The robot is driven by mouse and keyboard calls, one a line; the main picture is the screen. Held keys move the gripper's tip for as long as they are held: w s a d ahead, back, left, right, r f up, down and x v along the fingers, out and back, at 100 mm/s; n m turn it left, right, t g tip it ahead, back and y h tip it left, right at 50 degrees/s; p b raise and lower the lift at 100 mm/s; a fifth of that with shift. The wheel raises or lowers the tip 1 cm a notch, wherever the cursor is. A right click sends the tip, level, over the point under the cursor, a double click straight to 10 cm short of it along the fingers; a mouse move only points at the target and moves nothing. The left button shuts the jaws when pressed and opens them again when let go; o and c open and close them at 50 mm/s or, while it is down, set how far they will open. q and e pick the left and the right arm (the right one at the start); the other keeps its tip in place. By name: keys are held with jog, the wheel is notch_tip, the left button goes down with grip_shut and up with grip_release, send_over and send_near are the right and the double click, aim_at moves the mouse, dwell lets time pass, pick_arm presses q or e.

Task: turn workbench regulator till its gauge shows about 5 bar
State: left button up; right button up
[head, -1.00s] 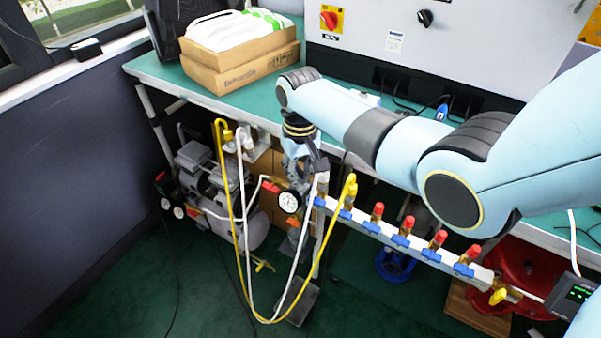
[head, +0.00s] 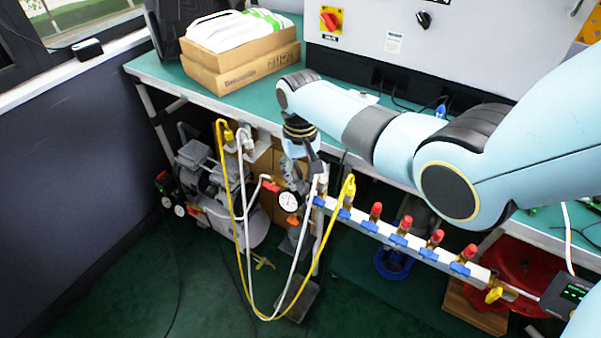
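The workbench regulator's round white gauge (head: 288,201) faces me below the bench's front edge. Its needle is too small to read. A red part (head: 270,187) with a white hose sits just left of the gauge. The regulator body and its knob are mostly hidden behind my gripper. My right gripper (head: 302,174) points down from the bench edge, just above the gauge and at the left end of the manifold. Its dark fingers are close to the regulator; I cannot tell whether they touch or grip it. My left gripper is not in view.
A manifold (head: 390,238) with blue valves and red caps runs right along the bench front. Yellow (head: 232,215) and white hoses loop below. A compressor (head: 205,185) with two gauges stands under the bench at left. Cardboard boxes (head: 240,75) lie on the green bench top (head: 150,70).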

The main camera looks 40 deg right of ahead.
aim_at(300, 172)
jog(key=shift+r, duration=0.2)
notch_tip(300, 172, up, 12)
jog(key=shift+f, duration=0.2)
dwell(0.5)
